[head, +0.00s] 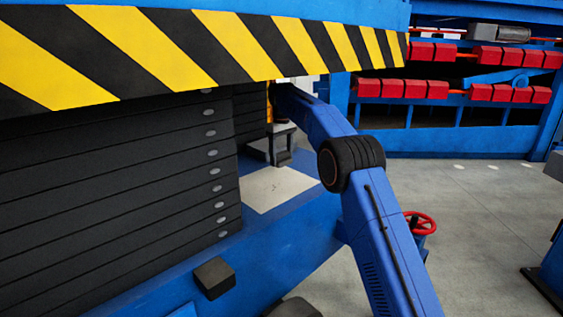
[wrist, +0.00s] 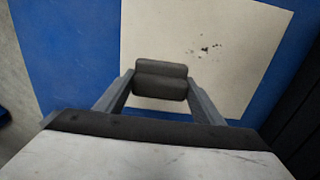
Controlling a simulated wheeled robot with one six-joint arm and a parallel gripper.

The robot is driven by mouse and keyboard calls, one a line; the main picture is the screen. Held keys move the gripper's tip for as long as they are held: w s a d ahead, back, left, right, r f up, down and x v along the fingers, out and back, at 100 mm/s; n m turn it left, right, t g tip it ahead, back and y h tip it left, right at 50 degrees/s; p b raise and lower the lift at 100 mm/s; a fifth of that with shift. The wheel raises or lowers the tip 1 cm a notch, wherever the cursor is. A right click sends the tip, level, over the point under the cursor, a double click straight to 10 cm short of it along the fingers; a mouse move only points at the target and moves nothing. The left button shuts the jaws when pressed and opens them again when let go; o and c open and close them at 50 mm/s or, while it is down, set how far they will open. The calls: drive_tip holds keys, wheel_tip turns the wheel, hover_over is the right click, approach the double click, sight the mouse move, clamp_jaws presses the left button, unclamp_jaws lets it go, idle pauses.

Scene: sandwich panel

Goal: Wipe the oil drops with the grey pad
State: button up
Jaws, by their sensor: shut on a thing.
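The dark grey pad (wrist: 160,80) is held between the two fingers of my gripper (wrist: 160,90) in the wrist view. My gripper is shut on it. The pad is over a pale square sheet (wrist: 230,20) on a blue surface. I cannot tell whether the pad touches the sheet. Several small dark oil drops (wrist: 205,49) lie on the sheet, beyond the pad and a little to its right. In the head view my gripper (head: 281,148) hangs over the far part of the pale sheet (head: 275,192). The drops cannot be made out there.
A stack of dark plates (head: 120,190) stands left of the sheet in the head view. A yellow-and-black striped beam (head: 200,50) overhangs it. A red handwheel (head: 421,222) is right of my arm. Blue racks with red blocks (head: 400,88) stand behind. Grey floor is open at the right.

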drive_tip(key=shift+r, duration=0.3)
drive_tip(key=shift+r, duration=1.4)
drive_tip(key=shift+s, duration=0.1)
